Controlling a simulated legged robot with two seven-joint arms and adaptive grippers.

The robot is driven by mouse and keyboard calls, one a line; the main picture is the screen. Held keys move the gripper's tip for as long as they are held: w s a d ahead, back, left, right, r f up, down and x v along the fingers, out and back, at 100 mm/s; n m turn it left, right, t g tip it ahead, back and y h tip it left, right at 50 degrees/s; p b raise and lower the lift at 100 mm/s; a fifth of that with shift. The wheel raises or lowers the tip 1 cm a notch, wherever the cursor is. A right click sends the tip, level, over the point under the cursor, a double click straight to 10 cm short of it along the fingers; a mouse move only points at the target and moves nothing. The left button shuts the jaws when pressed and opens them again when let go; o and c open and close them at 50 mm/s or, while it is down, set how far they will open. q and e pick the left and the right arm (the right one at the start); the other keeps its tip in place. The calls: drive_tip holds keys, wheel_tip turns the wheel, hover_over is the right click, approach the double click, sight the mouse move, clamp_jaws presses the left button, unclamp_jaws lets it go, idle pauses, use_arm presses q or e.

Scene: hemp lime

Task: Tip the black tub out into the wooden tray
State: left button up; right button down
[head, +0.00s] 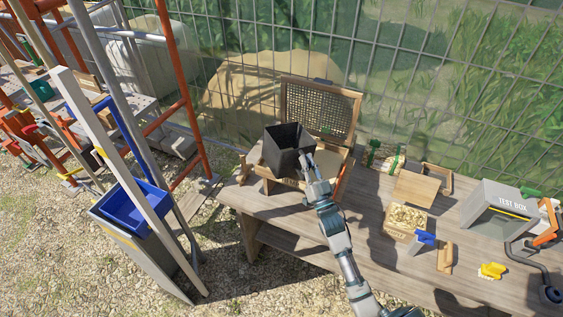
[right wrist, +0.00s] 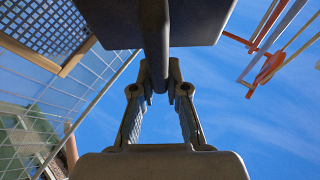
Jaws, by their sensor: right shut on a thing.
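The black tub (head: 287,147) is held up in front of the mesh screen in the head view. Its open mouth shows a dark inside; I cannot tell what it holds. My right gripper (head: 308,162) is shut on the tub's handle, on its right side. In the right wrist view, the fingers (right wrist: 160,85) close around a dark bar (right wrist: 155,45) joined to the tub (right wrist: 105,20). A low wooden tray (head: 340,182) lies behind and below the tub, partly hidden by it and my arm. My left gripper is out of view.
A wooden-framed mesh screen (head: 318,108) stands behind the tub. On the bench (head: 375,248) to the right are a wooden box of pale chips (head: 406,217), a grey test box (head: 500,208) and a yellow piece (head: 492,270). A blue bin (head: 135,208) stands left of the bench.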

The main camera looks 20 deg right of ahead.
drive_tip(key=shift+f+n+y, duration=0.3)
drive_tip(key=shift+n+y, duration=0.5)
drive_tip(key=shift+n, duration=0.4)
drive_tip(key=shift+a+r, duration=0.1)
wheel_tip(320, 180, up, 3)
drive_tip(key=p, duration=0.3)
drive_tip(key=shift+r, duration=0.1)
drive_tip(key=shift+f, duration=0.2)
